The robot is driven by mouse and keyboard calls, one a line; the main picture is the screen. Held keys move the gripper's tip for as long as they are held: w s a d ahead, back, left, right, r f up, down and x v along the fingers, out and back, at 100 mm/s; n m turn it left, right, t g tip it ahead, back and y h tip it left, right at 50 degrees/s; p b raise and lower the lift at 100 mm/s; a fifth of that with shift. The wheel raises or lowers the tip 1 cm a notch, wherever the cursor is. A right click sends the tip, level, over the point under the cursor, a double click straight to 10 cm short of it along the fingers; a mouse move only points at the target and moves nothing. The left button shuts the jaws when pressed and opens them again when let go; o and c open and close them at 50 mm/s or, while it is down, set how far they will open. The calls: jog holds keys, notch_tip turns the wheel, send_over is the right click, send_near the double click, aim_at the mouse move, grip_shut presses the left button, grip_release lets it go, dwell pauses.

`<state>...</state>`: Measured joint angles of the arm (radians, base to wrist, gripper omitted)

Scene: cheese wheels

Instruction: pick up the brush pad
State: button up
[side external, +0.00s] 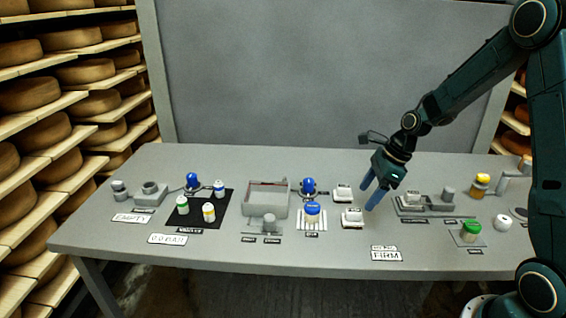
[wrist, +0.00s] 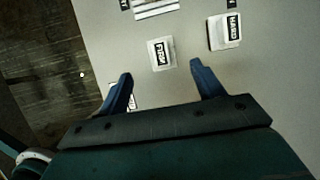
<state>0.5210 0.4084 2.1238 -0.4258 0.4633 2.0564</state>
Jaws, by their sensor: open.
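My gripper (side external: 368,203) is open and empty, pointing down just above the table, right of two small white labelled blocks. The nearer white block (side external: 353,217) stands just left of the fingertips; in the wrist view this block (wrist: 162,53) lies ahead of and between the open fingers (wrist: 163,72). The farther white block (side external: 342,193) is behind it; in the wrist view this block (wrist: 224,31) has a label that seems to read HARD. The blocks look like pads, but I cannot tell for sure which is the brush pad. Neither is visibly touched.
A FIRM sign (side external: 386,254) lies near the front edge. A grey tray (side external: 438,208) holding small items is to the right. A striped rack with a blue-capped jar (side external: 312,211) and an open grey box (side external: 265,200) stand left. A black mat (side external: 190,219) holds several vials.

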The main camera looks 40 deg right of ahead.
aim_at(355, 210)
jog(key=shift+x, duration=1.65)
jog(key=shift+x, duration=2.6)
jog(key=shift+d, duration=0.1)
jog(key=c, duration=1.1)
jog(key=shift+r, duration=0.1)
notch_tip(355, 210, up, 20)
jog(key=shift+f, duration=0.1)
